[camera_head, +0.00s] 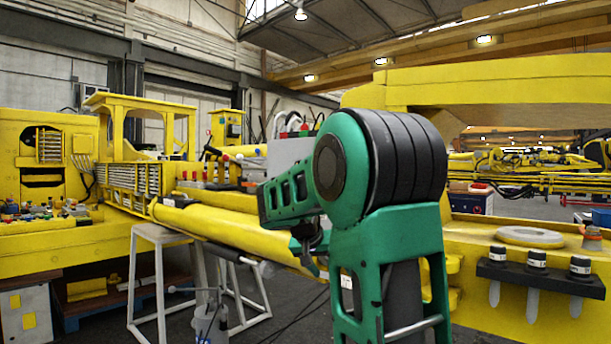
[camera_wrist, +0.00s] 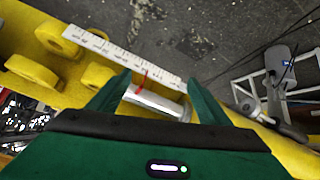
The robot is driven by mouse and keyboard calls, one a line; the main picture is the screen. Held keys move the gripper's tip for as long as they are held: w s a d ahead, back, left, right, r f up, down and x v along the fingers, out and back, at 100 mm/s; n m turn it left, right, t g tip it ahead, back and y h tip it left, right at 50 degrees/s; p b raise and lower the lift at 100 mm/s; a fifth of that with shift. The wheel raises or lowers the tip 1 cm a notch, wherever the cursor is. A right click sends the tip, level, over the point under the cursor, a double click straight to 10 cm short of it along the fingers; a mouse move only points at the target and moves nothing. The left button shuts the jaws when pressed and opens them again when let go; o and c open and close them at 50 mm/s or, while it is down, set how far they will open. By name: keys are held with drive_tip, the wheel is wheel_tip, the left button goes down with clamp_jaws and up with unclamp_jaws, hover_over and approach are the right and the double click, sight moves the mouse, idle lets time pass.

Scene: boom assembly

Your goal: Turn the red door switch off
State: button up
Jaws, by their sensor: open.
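I cannot pick out a red door switch with certainty in either view. In the wrist view my gripper (camera_wrist: 157,80) is open, its two green fingers apart and pointing over yellow machinery. A silver cylinder (camera_wrist: 158,104) shows between the fingers, with a thin red mark (camera_wrist: 143,77) close by. I cannot tell whether the fingers touch the cylinder; nothing looks gripped. In the head view my gripper (camera_head: 312,262) points downward beside the long yellow boom (camera_head: 215,222), partly hidden by my green arm.
A white strip with dark markings (camera_wrist: 95,40) lies along yellow lugs (camera_wrist: 30,70). White stands (camera_head: 160,285) support the boom at left. A black holder (camera_head: 540,278) with several jars is at right. A yellow cabinet (camera_head: 226,130) stands far back. Grey floor lies below.

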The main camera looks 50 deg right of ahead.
drive_tip(key=w+d+r+m+h, duration=0.2)
drive_tip(key=w+r+h, duration=0.2)
drive_tip(key=w+r, duration=0.45)
drive_tip(key=w+a+r+m+h, duration=0.1)
drive_tip(key=w+a+r+h, duration=0.2)
drive_tip(key=r, duration=0.6)
drive_tip(key=a+r+m+h, duration=0.1)
drive_tip(key=a+r+h, duration=0.25)
drive_tip(key=r, duration=0.65)
drive_tip(key=d, duration=0.9)
drive_tip(key=shift+w+d+f+y, duration=0.2)
drive_tip(key=shift+w+d+y, duration=0.1)
drive_tip(key=shift+w+y, duration=0.1)
